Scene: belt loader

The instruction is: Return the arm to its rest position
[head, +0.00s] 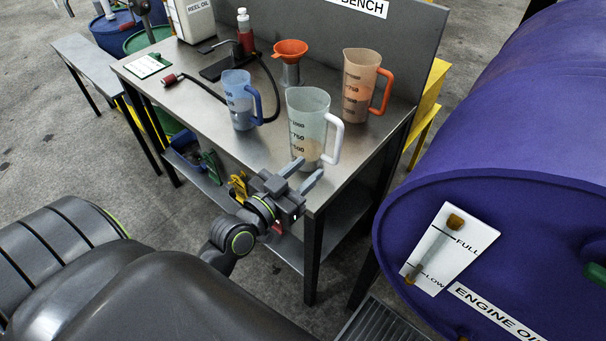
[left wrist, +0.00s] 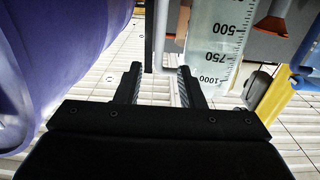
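My left gripper (head: 308,169) is open and empty at the front edge of the workbench. Its fingers point toward the clear jug (head: 306,112) with the white handle, which stands upright near the bench's front right corner. In the left wrist view the open fingers (left wrist: 159,69) show with a gap between them. The jug (left wrist: 213,45) appears inverted there, just beyond the fingertips, with its white handle (left wrist: 163,35) in line with the gap. I see no contact with the jug. My right gripper is in neither view.
A blue jug (head: 238,100), an orange-handled jug (head: 360,85) and an orange funnel (head: 290,50) stand on the workbench (head: 195,100). A large purple engine oil drum (head: 490,200) fills the right side. Grey floor (head: 60,165) is open at the left.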

